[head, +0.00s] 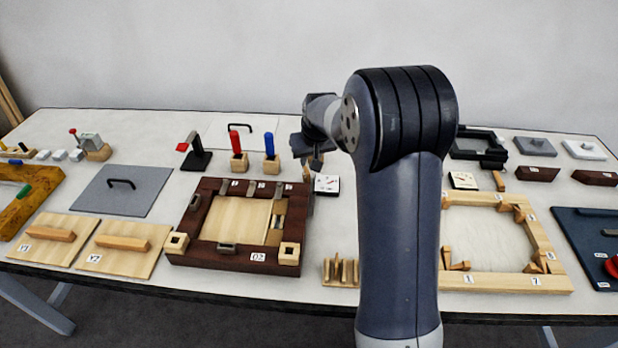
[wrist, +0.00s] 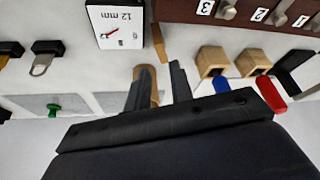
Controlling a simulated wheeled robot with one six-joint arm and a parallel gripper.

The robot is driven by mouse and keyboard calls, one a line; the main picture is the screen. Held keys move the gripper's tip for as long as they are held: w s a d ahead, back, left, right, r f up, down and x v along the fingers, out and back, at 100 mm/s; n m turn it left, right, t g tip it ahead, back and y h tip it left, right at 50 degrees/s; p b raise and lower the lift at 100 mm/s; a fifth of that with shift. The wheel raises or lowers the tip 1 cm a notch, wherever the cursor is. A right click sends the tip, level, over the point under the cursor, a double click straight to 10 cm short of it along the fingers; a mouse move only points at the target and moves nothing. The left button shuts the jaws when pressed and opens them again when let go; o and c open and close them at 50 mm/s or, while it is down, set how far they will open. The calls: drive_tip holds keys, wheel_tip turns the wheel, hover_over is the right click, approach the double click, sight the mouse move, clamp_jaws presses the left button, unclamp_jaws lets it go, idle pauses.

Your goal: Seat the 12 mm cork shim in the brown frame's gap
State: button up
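The dark brown frame (head: 215,257), labelled 02, lies on the table left of my arm. A thin tan piece, perhaps the cork shim (wrist: 158,43), stands between the frame and a card marked 12 mm (wrist: 117,25). My gripper (wrist: 160,77) has its two fingers apart. A second tan, rounded piece (wrist: 153,88) shows beside the left finger; I cannot tell whether it touches.
Red (head: 235,142) and blue (head: 269,145) handled tools stand in wooden blocks behind the frame. A black stand (head: 198,158) is to their left. A pale wood frame (head: 490,282) lies right of my arm.

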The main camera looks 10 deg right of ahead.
sight(307, 170)
drive_tip(key=shift+p+x, duration=0.85)
drive_tip(key=shift+x, duration=3)
drive_tip(key=shift+s+a, duration=0.1)
drive_tip(key=shift+s, duration=0.1)
clamp_jaws()
